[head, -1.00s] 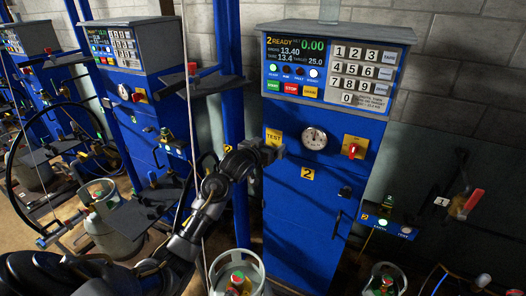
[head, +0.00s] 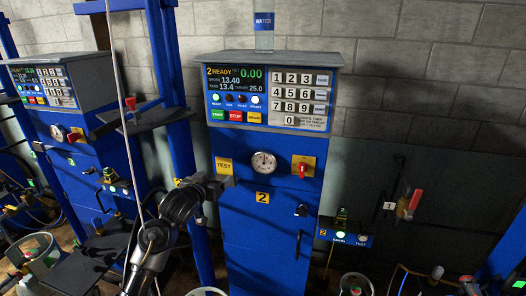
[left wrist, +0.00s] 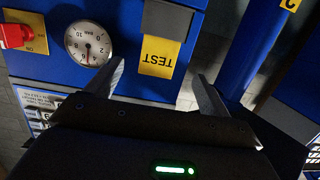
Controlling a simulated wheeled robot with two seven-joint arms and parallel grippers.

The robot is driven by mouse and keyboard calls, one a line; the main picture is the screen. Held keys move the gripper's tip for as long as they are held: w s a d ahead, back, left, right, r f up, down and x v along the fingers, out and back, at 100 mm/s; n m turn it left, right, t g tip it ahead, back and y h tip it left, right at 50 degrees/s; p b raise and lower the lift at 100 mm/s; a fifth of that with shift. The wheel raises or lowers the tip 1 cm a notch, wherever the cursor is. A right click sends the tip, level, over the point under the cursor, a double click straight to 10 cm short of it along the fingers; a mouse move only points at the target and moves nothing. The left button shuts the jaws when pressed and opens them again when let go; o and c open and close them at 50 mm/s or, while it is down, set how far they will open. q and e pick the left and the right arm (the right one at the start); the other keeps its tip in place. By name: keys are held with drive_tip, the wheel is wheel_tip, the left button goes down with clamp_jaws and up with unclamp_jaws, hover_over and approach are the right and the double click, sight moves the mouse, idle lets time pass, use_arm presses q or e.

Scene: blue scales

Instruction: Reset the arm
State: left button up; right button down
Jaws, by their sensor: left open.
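My left arm comes in from the lower left in the head view. Its gripper (head: 222,183) is in front of the blue scale cabinet (head: 268,225), just below the yellow TEST label (head: 224,165). In the left wrist view the two fingers of my left gripper (left wrist: 158,85) are apart with nothing held between them. The TEST label (left wrist: 160,56) and a grey block (left wrist: 166,20) show beyond the gap. Whether the fingers touch the cabinet, I cannot tell. My right gripper is in neither view.
The cabinet carries a gauge (head: 264,163), a red knob on a yellow plate (head: 303,168) and a keypad panel (head: 302,100). A blue post (head: 178,130) rises at left. Gas cylinders (head: 355,285) stand low in front.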

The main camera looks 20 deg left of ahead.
use_arm(q)
drive_tip(key=s+d+f+m+g, duration=0.1)
drive_tip(key=s+d+f+g, duration=0.2)
drive_tip(key=s+f, duration=0.65)
drive_tip(key=s+d+f+g, duration=0.3)
drive_tip(key=s+d+f, duration=0.1)
drive_tip(key=s+f, duration=0.55)
drive_tip(key=s+d+f+m+g+h, duration=0.1)
drive_tip(key=s+d+f+g, duration=0.15)
drive_tip(key=s, duration=0.85)
drive_tip(key=s+d+f+m+g, duration=0.15)
drive_tip(key=s+f+g, duration=0.25)
drive_tip(key=s, duration=0.7)
drive_tip(key=s+d+f+g+b, duration=0.1)
drive_tip(key=s+f+b, duration=0.2)
drive_tip(key=f, duration=2.9)
drive_tip(key=s+a+f+g+b, duration=0.1)
drive_tip(key=s+a+f, duration=0.1)
drive_tip(key=s+f, duration=1.3)
drive_tip(key=shift+s+a+b, duration=0.3)
drive_tip(key=shift+s+a, duration=0.1)
drive_tip(key=shift+n, duration=0.25)
